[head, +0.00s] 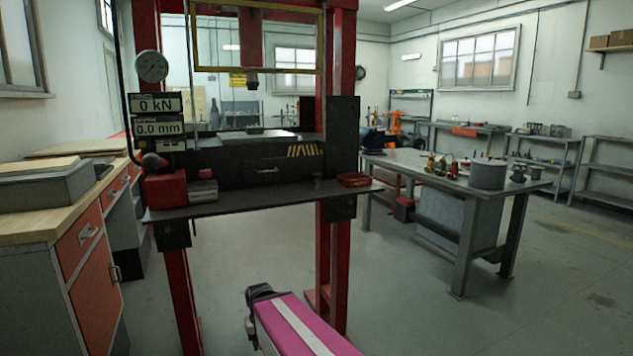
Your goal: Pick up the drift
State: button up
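I cannot surely pick out the drift. A magenta part with a white stripe at the bottom centre looks like my own arm, below and in front of the shelf. I see no gripper fingers.
The red press frame (335,258) stands ahead, with a gauge (151,66) and displays reading 0 kN and 0.0 mm. The shelf holds a red box (165,190), a grey block (203,193) and a red tray (354,180). A workbench (462,187) stands right; a wooden-topped cabinet (84,262) left.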

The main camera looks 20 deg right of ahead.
aim_at(316, 177)
jog(key=l+u, duration=0.15)
jog(key=l, duration=0.35)
jog(key=l+u, duration=0.1)
jog(key=l, duration=0.4)
jog(key=l+u, duration=0.15)
jog(key=l, duration=0.35)
jog(key=l+u, duration=0.15)
jog(key=l, duration=0.3)
jog(key=k+l+u, duration=0.1)
jog(key=l, duration=0.4)
jog(key=k+l+u, duration=0.15)
jog(key=l, duration=0.3)
jog(key=k+l+u, duration=0.15)
jog(key=l, duration=0.35)
